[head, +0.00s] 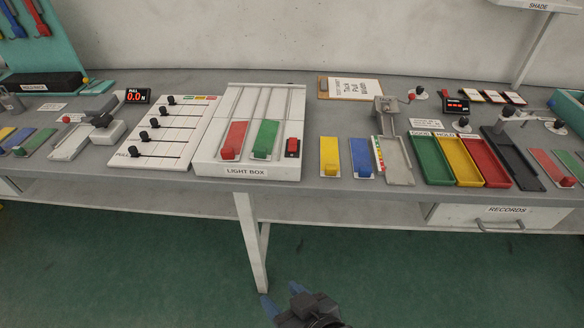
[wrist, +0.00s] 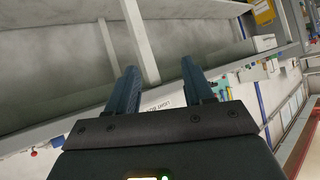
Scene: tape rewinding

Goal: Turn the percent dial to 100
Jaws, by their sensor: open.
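I cannot make out a percent label on any dial. Small dark knobs stand on the bench's right part in the head view: one knob (head: 420,93) beside the grey upright device, one knob (head: 463,123) below a small red-lit display (head: 456,106), and one knob (head: 556,126) farther right. Their markings are too small to read. My gripper (head: 281,297) is low at the bottom of the head view, in front of the bench and far from these knobs. In the wrist view my gripper (wrist: 158,72) has its two blue fingers apart with nothing between them.
The grey bench (head: 312,180) spans the view. It carries a slider board (head: 130,140), a white light box (head: 240,172), coloured trays (head: 470,175) and a grey upright device (head: 385,105). A bench leg (head: 252,240) and records drawer (head: 500,215) are below. The green floor is clear.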

